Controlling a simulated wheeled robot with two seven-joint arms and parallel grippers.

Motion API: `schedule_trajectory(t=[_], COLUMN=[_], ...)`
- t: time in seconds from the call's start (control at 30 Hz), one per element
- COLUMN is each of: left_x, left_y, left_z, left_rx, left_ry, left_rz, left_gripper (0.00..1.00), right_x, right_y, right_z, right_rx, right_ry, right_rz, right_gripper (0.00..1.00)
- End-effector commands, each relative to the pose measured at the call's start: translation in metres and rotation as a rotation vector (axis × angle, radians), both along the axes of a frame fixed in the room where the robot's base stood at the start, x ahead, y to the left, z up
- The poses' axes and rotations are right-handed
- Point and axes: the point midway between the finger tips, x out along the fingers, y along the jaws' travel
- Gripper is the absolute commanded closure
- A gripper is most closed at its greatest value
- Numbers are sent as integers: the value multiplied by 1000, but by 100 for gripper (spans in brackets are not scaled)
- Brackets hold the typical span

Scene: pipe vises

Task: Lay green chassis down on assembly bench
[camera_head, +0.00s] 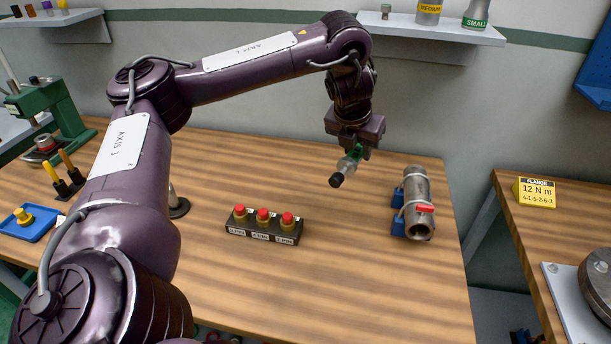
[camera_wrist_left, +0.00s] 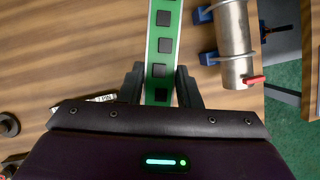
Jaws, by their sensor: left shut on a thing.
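My left gripper (camera_head: 353,149) is shut on the green chassis (camera_head: 357,152), which hangs below it in the air over the wooden bench (camera_head: 330,280). In the left wrist view the chassis (camera_wrist_left: 164,45) is a long green strip with pale edges and several dark squares, between the two fingers of the left gripper (camera_wrist_left: 161,82). Its far end is cut off by the top of that view. My right gripper is not in view.
A metal pipe with a red lever (camera_head: 417,195) rests in blue holders at the bench's right side. A black block with three red buttons (camera_head: 263,225) stands mid-bench. A blue tray (camera_head: 30,228) lies at the left. Bare wood lies between the buttons and the pipe.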

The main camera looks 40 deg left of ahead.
Motion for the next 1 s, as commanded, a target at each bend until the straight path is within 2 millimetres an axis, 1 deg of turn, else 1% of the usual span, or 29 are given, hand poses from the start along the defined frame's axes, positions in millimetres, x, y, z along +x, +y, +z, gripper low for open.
schedule_trajectory(t=[0.07, 0.17, 0.3, 0.47, 0.63, 0.7, 0.83, 1.0], left_x=[0, -1, -1, -1, -1, 0, 0, 0], left_y=[0, 0, 0, 0, 0, 0, 0, 0], left_z=[-13, -39, -80, -122, -147, -151, -161, -187], left_rx=[-1, -2, -1, -3, -1, 0, 0, 1], left_ry=[3, 7, 7, 6, 3, 2, 1, 3], left_rz=[0, 2, 1, 3, 2, 2, 2, 2], left_gripper=[96, 96, 96, 96, 96, 96, 96, 96], right_x=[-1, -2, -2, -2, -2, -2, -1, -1], right_y=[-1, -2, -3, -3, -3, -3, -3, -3], right_z=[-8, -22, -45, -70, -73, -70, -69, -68], right_rx=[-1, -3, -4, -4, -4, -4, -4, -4], right_ry=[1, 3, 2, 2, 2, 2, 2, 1], right_rz=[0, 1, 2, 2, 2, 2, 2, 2], right_gripper=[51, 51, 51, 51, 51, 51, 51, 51])
